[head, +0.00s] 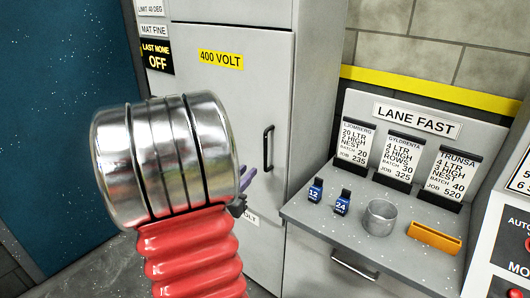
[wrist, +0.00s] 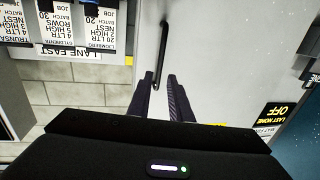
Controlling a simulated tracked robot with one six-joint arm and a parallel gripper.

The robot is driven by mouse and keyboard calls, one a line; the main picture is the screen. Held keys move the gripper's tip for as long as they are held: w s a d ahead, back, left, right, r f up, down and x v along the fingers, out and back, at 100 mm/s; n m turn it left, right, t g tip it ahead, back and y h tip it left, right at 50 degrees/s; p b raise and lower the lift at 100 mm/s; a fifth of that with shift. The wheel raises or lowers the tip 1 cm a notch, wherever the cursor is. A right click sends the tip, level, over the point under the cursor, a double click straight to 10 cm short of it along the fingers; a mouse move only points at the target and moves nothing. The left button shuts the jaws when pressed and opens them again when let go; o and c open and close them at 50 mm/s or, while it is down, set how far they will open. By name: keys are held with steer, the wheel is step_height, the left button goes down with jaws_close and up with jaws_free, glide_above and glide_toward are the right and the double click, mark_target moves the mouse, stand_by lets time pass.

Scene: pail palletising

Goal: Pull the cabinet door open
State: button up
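The grey cabinet door (head: 215,105) looks shut and carries a yellow 400 VOLT label. Its upright black handle (head: 268,148) is near the door's right edge; it also shows in the wrist view (wrist: 163,45), at the top middle. My gripper (head: 247,180) shows only in part, just left of and below the handle, behind my red and chrome arm. In the wrist view my gripper (wrist: 163,78) has its two dark fingers apart with nothing held between them. The handle's end lines up with the gap there. I cannot tell whether they touch.
A drawer handle (head: 354,266) sticks out below. A blue panel (head: 60,110) stands left.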

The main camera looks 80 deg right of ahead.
mark_target(265, 153)
steer(key=x, duration=1.3)
steer(key=shift+s+d, duration=0.1)
steer(key=shift+d, duration=0.3)
steer(key=shift+c, duration=0.6)
jaws_close()
